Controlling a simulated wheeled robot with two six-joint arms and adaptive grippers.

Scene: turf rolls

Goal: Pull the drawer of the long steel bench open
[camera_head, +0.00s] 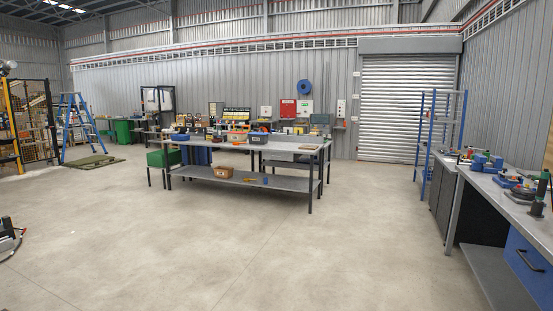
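A long steel bench (214,145) stands in the middle of the floor, with a grey top, dark legs and a lower shelf. A shallow grey drawer front (290,157) seems to hang under the right part of its top; it looks shut, but it is too small to be sure. Another long bench (519,218) runs along the right edge, with a blue drawer or cabinet front (533,265) and a dark handle (529,260). That front looks shut and is cut off by the frame. I cannot make out either of my grippers.
Open concrete floor (220,245) lies ahead. A blue rack (424,140) stands beyond the right bench. A blue ladder (77,127) and a green mat (93,161) are at the left. A dark object (8,238) is cut off at the left edge.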

